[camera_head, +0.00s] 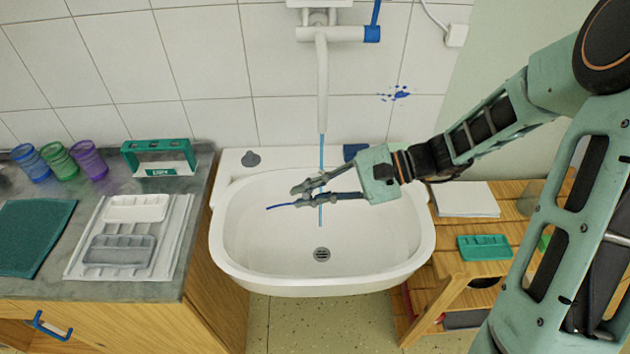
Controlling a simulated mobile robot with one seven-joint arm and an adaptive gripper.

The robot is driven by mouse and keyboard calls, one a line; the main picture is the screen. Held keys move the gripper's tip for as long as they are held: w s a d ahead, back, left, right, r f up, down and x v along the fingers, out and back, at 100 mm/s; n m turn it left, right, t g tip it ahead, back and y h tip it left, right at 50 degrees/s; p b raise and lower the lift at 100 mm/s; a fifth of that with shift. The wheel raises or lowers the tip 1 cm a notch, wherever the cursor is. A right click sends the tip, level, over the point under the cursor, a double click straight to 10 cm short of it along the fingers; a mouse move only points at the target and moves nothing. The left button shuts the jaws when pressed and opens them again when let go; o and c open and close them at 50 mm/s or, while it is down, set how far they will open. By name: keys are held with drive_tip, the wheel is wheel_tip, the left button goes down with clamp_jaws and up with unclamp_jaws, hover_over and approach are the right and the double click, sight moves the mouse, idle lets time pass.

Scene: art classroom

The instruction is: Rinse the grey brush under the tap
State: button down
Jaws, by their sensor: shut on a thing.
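A white sink (232,250) stands in the middle with a round drain. Above it, the white tap (321,80) on the wall points its spout down. A thin blue stream of water (321,152) falls from the spout past my gripper. My gripper (299,196) is over the basin, shut on a thin brush (281,206). The brush lies roughly level, with its blue end pointing left. The stream passes at the gripper's fingers; whether it touches the brush's end I cannot tell. The fingers hide most of the handle, so its grey colour is not clear.
On the left counter (150,285) stand coloured cups (57,160), a green rack (159,158), palettes on a white tray (78,270) and a green mat (33,236). On the right, a wooden shelf (512,236) holds paper (464,199) and a green palette (484,248). Blue splashes mark the wall.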

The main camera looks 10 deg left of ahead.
drive_tip(key=s, duration=0.7)
drive_tip(key=shift+a, duration=0.15)
idle(0.5)
idle(0.9)
drive_tip(key=s+r+p, duration=0.2)
drive_tip(key=s+r, duration=0.2)
drive_tip(key=s, duration=0.2)
drive_tip(key=shift+p, duration=0.3)
drive_tip(key=shift+a, duration=0.1)
idle(0.4)
